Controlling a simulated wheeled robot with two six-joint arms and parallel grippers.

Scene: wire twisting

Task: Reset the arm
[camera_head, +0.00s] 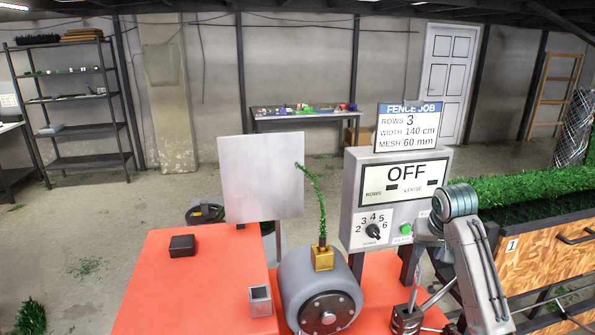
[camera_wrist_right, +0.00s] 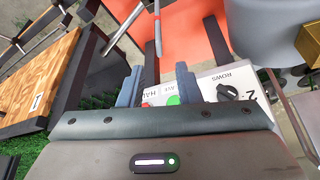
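My right gripper (camera_head: 424,229) is at the lower right of the control box (camera_head: 348,195), close to the green button (camera_head: 406,229). In the right wrist view its two fingers (camera_wrist_right: 158,72) stand apart with nothing held between them. The green button (camera_wrist_right: 173,100) and a red button beside it show beyond the fingers, and the black rows knob (camera_wrist_right: 228,92) is to their right. I cannot tell whether a finger touches the panel. The box's screen (camera_head: 405,173) reads OFF. My left gripper is not in view.
A sign (camera_head: 408,127) above the box reads ROWS 3, WIDTH 140 cm, MESH 60 mm. A grey drum machine (camera_head: 295,280) with a brass block and green strand stands on the red table (camera_head: 180,285). A wooden crate (camera_head: 550,260) with green material is at right.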

